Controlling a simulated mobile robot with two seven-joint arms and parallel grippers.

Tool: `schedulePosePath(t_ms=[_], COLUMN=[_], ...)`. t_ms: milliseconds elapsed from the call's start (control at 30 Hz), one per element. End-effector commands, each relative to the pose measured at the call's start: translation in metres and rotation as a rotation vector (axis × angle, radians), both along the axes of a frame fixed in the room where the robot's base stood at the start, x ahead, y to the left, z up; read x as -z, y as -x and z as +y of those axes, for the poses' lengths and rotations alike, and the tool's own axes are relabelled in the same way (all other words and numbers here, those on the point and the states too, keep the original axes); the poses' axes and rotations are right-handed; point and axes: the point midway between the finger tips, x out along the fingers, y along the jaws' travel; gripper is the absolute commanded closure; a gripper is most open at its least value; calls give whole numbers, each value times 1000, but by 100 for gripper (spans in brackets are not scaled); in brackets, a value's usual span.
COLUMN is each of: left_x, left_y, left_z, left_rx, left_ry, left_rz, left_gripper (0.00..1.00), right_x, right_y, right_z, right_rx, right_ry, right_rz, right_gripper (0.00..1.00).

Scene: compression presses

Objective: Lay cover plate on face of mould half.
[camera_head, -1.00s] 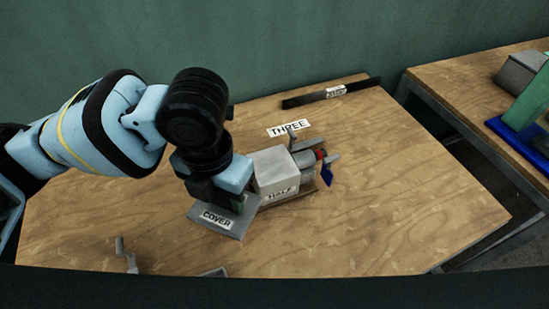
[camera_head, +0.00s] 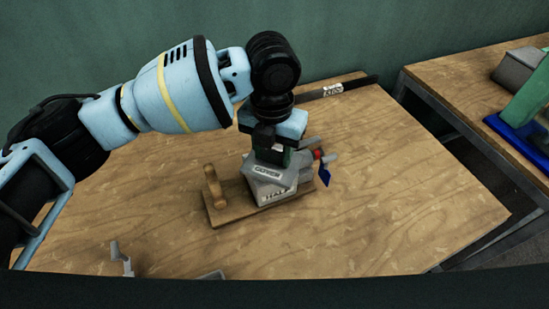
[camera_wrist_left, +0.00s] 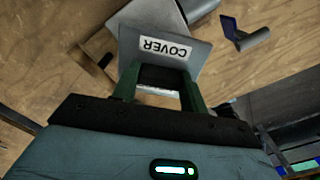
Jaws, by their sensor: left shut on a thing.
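The grey cover plate (camera_head: 270,170), labelled COVER, is in my left gripper (camera_head: 272,158), which is shut on it. In the left wrist view the plate (camera_wrist_left: 190,57) shows between the two green fingers (camera_wrist_left: 160,85). In the head view the plate is over the top of the grey mould half (camera_head: 287,187), labelled HALF, and turned a little against it. I cannot tell whether the plate touches the mould half. The mould half sits on a wooden base (camera_head: 230,212) with an upright wooden post at its left end. My right gripper is not in view.
A red part (camera_head: 317,154) and a blue handle (camera_head: 323,175) stand at the right of the mould half. A black bar (camera_head: 350,86) lies at the table's back edge. Grey bent pieces (camera_head: 121,260) show at the front. The table's right side is clear.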

Motion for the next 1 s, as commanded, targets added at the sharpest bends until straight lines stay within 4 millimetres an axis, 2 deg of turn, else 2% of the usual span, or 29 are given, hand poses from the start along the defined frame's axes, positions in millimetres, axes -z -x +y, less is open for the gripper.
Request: schedulePosePath(t_ms=[200, 467, 867, 900, 1000], left_x=[0, 32, 39, 38, 38], left_y=[-6, -5, -5, -5, -5], left_z=[-5, -4, -4, -4, -4], left_rx=[1, 0, 0, 0, 0], left_ry=[1, 0, 0, 0, 0], left_rz=[-3, -5, -3, -3, -3], left_gripper=[97, 97, 97, 51, 38], right_x=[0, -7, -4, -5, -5], right_y=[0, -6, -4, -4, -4], right_z=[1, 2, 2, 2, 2], right_rx=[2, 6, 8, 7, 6], right_ry=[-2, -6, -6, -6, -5], right_rz=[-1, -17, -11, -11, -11], right_gripper=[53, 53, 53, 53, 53])
